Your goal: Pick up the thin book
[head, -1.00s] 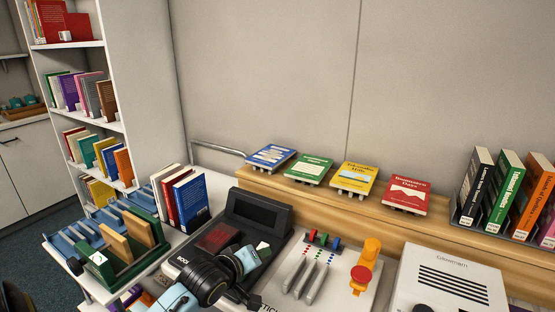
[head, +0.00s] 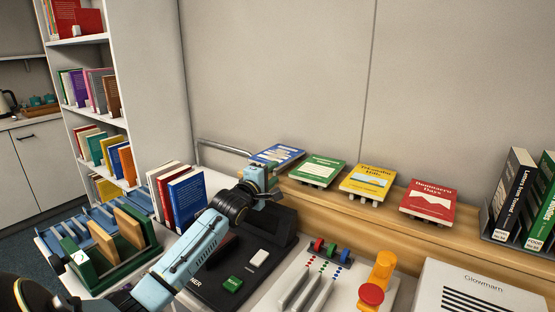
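No book is clearly marked as the thin one. On the wooden ledge lie a blue book (head: 277,153), a green book (head: 318,168), a yellow book (head: 366,179) and a red book (head: 428,201), each face up on small dark supports. White, red and blue books (head: 187,197) stand upright in a group at the left. My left gripper (head: 268,178) is at the ledge's left end, just below and in front of the blue book; contact cannot be told. Its fingers are too small and partly hidden to tell their opening. My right gripper is out of view.
The wooden ledge (head: 330,204) runs along the wall. Below it are a black device (head: 263,258), a panel with coloured sliders and a yellow-red knob (head: 375,280), and a white Glowmarn box (head: 470,290). A green rack (head: 115,268) stands left; dark upright books (head: 513,190) stand right.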

